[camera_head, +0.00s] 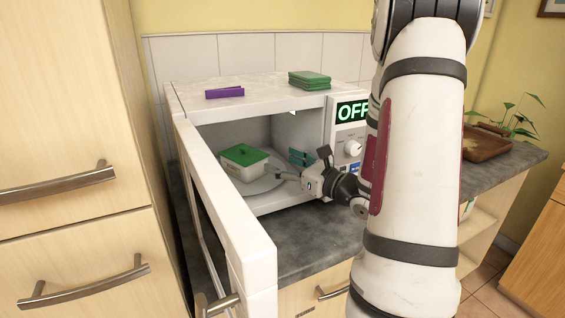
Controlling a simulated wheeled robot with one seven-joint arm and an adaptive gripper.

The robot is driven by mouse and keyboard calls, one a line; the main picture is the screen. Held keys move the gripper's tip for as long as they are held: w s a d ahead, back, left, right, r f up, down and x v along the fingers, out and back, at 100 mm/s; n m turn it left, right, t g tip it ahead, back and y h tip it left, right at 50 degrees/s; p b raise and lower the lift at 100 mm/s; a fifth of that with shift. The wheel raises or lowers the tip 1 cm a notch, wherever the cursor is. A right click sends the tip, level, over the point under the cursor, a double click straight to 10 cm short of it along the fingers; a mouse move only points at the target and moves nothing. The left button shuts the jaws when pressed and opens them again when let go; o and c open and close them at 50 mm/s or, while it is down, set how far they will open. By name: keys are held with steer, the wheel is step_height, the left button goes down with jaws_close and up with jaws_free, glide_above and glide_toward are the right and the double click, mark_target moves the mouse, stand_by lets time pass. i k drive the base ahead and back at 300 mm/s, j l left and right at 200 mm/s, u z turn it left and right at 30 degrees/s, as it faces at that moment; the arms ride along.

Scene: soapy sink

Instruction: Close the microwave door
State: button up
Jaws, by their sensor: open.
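The white microwave (260,88) stands on a dark grey counter with its front open. Its door (228,205) hangs on the left side and swings out toward me, wide open. My gripper (287,175) is open, at the mouth of the microwave cavity, toward its right side. Its fingers are close to a white container with a green lid (243,160) that sits on the turntable (258,187) inside. I cannot tell whether the fingers touch the container. The gripper is well to the right of the door and apart from it. My arm hides part of the control panel (350,141), which reads OFF.
A purple block (225,92) and stacked green sponges (310,80) lie on top of the microwave. A tall wooden cabinet (75,130) stands close left of the door. A brown tray (486,143) and a plant (517,118) are at right. The counter (310,235) before the cavity is clear.

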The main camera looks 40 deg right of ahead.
mark_target(245, 277)
steer(key=k+j, duration=0.25)
steer(key=k, duration=0.2)
steer(key=k+j, duration=0.25)
steer(key=k, duration=0.25)
steer(key=k+j, duration=0.25)
steer(key=k, duration=0.2)
